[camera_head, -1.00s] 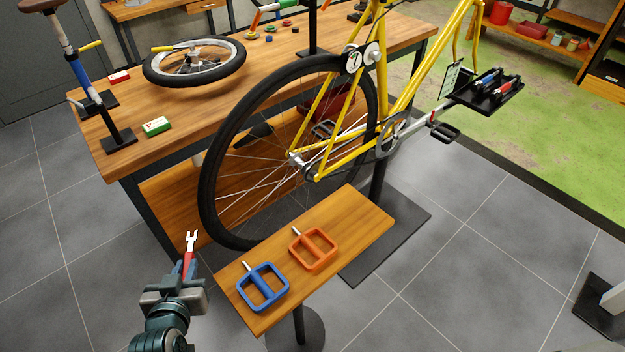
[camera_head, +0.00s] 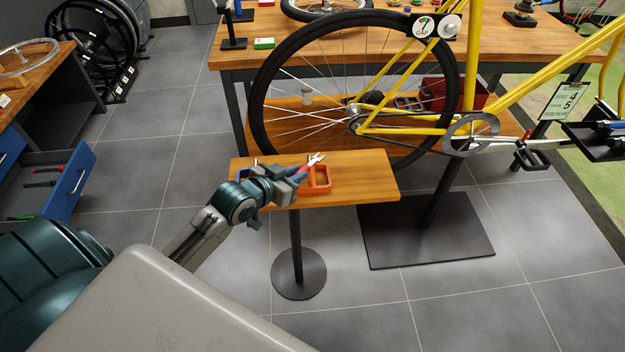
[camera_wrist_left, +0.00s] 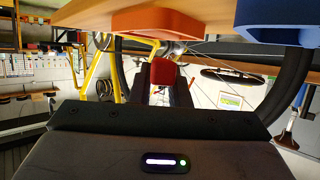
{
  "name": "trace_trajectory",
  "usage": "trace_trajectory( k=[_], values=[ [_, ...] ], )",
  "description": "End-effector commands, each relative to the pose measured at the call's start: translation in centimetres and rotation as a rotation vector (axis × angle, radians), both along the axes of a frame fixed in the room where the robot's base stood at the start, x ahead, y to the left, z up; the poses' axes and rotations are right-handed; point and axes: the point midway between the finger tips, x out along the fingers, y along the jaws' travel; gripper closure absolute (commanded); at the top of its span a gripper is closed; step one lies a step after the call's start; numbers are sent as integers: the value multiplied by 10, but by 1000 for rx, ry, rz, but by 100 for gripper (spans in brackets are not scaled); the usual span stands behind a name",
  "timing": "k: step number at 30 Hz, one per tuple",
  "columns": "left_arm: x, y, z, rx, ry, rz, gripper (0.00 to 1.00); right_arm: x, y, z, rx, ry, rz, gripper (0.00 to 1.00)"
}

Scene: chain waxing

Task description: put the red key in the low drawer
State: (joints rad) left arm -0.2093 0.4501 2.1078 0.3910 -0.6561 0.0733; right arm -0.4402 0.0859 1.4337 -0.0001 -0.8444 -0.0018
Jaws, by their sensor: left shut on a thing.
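The red key (camera_head: 302,168) has a red handle and a silver forked end. My left gripper (camera_head: 288,177) is shut on its handle, over or close to the small wooden stand's surface in the head view. In the left wrist view, the red handle (camera_wrist_left: 163,74) shows between the dark fingers (camera_wrist_left: 163,88). A blue drawer (camera_head: 72,190) stands pulled open low at the far left, well away from the gripper. Several red-, black- and green-handled tools lie in it. My right gripper is not in view.
The yellow bike (camera_head: 400,128) stands behind. Tiled floor (camera_head: 150,165) lies clear between the stand and the drawer.

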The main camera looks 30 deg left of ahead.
Motion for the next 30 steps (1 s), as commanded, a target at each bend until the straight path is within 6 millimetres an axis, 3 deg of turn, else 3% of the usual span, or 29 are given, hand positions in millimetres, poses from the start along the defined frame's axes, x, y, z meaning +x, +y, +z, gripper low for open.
trace_trajectory(
  k=[6, 11, 30],
  values=[
    [17, 31, 6, 8, 8, -5, 100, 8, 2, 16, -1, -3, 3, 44],
    [24, 30, 7, 2, 9, -1, 100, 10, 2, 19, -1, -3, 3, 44],
    [80, -65, -1, -2, 9, -3, 100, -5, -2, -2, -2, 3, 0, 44]
  ],
)
